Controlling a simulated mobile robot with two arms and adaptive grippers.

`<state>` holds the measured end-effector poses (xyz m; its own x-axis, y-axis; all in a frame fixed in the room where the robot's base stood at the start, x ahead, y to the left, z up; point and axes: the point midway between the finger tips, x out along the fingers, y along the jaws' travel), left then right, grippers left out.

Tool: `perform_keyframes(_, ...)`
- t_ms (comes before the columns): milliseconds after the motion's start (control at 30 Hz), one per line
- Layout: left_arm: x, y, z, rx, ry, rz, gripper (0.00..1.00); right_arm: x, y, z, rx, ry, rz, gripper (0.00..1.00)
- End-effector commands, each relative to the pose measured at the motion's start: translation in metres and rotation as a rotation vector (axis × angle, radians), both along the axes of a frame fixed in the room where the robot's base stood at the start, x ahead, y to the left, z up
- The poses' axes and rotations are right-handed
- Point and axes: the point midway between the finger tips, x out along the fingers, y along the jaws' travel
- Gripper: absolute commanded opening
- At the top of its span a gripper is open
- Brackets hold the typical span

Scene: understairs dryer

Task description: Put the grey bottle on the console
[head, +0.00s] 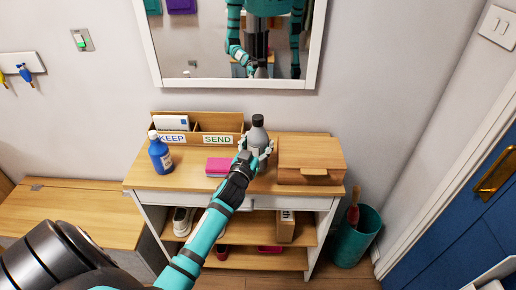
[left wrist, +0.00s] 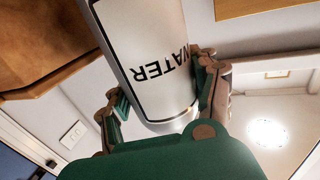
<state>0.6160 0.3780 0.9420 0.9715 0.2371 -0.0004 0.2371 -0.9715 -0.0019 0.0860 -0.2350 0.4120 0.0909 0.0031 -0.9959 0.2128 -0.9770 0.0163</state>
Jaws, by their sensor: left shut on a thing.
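The grey bottle (head: 258,133) is upright over the middle of the console (head: 150,178), between the pink pad and the wooden box. I cannot tell whether its base touches the top. My left gripper (head: 257,154) reaches it from the front and is shut on it. In the left wrist view the bottle (left wrist: 150,55), with a white WATER label, sits between the two fingers of the gripper (left wrist: 160,85). The gripper hides its lower part in the head view. My right gripper is not in view.
On the console are a blue bottle (head: 160,153), a KEEP/SEND organiser (head: 205,128), a pink pad (head: 218,167) and a wooden box (head: 310,158). Shoes and a small box fill the shelves below. A teal bin (head: 355,240) stands at right. A mirror (head: 195,84) hangs above.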

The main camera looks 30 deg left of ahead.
Motion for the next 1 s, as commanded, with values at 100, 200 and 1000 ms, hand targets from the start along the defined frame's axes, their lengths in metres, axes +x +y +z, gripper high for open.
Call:
perform_keyframes(100, 0.0, -0.001, -0.016, -0.002, -0.001, 0.0, 0.1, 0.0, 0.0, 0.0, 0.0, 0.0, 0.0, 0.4)
perform_keyframes(200, 0.0, -0.001, -0.02, 0.0, -0.002, -0.001, 0.1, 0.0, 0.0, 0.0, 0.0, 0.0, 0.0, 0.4)
perform_keyframes(1000, -0.001, -0.001, -0.024, 0.0, 0.001, -0.001, 0.85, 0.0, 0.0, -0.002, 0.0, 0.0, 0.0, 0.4)
